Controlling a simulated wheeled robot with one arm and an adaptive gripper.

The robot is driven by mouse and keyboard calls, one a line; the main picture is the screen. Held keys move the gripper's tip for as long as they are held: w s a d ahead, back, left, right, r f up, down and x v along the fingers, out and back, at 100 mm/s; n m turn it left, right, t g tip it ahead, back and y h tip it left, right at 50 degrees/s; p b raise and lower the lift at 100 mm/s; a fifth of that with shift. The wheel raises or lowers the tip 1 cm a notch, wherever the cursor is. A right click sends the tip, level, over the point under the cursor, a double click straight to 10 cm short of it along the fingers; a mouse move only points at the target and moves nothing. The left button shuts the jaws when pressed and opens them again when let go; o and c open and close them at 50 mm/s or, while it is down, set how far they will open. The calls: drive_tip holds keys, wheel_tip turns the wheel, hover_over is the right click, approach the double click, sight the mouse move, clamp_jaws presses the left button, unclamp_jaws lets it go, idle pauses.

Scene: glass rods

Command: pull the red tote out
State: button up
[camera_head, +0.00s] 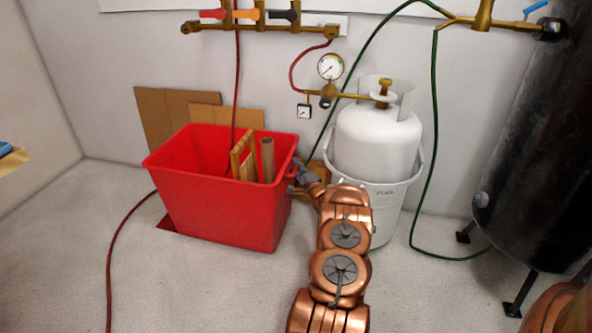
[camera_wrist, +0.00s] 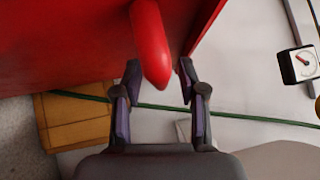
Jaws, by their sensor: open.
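The red tote (camera_head: 218,208) stands on the floor against the back wall. It holds wooden pieces and a brown tube at its right end. In the wrist view the tote's red wall (camera_wrist: 60,45) fills the upper left, and a rounded red handle (camera_wrist: 151,45) sticks out from it towards me. My gripper (camera_head: 297,172) is at the tote's right end, close to its rim. In the wrist view my gripper (camera_wrist: 158,75) is open, with the tip of the handle between its fingers. I cannot tell whether either finger touches it.
A white gas cylinder (camera_head: 378,138) in a white bucket (camera_head: 386,205) stands just right of my gripper. Cardboard (camera_head: 165,112) leans behind the tote. A red hose (camera_head: 112,250) runs along the floor at left. A black tank (camera_head: 540,140) stands at right. The floor in front is clear.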

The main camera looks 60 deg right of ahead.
drive_tip(key=shift+w+d+r, duration=0.1)
drive_tip(key=shift+w, duration=0.1)
drive_tip(key=shift+c, duration=0.3)
clamp_jaws()
idle(0.3)
